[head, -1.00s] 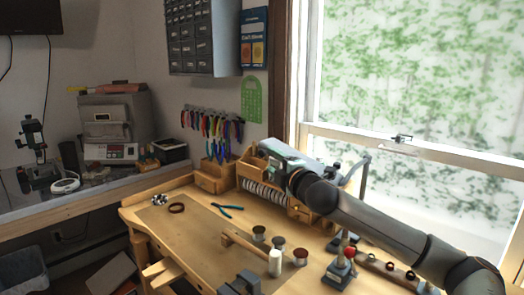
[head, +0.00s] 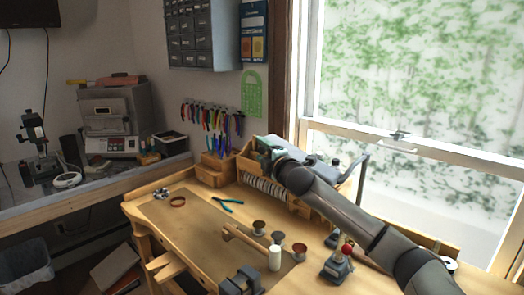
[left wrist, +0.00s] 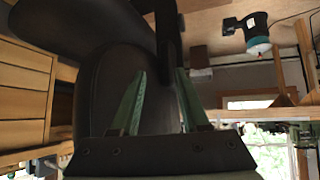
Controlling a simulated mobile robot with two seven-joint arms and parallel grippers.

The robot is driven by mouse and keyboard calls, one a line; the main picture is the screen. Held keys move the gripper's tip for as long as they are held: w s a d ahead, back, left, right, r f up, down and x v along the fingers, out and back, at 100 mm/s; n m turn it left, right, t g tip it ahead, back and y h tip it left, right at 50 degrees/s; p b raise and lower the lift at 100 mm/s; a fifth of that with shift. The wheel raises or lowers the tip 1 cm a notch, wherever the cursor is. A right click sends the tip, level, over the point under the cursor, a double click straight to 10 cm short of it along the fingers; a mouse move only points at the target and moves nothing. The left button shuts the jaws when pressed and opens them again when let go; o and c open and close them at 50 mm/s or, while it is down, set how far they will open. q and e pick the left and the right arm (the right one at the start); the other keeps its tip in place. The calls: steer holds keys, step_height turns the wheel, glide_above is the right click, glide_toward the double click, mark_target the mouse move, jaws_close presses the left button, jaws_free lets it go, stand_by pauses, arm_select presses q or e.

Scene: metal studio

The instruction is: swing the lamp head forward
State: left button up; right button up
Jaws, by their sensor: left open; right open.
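My right gripper (head: 264,145) is over the back of the workbench, in front of the wooden organiser. It is small and partly hidden behind my arm, and I see nothing held in it. A thin grey bent post (head: 362,174) stands just right of my right arm. A flat grey piece (head: 318,168) shows behind the arm and looks like the lamp head, but its joint to the post is unclear. Whether the gripper touches it is unclear. My left gripper (left wrist: 160,76) shows in the left wrist view with green fingers apart and nothing between them, before a large dark shape.
A red-knobbed tool (head: 338,263) stands below my right arm. The window (head: 420,90) is behind. The left wrist view shows drawers (left wrist: 23,105).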

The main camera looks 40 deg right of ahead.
jaws_close()
stand_by(0.3)
stand_by(1.1)
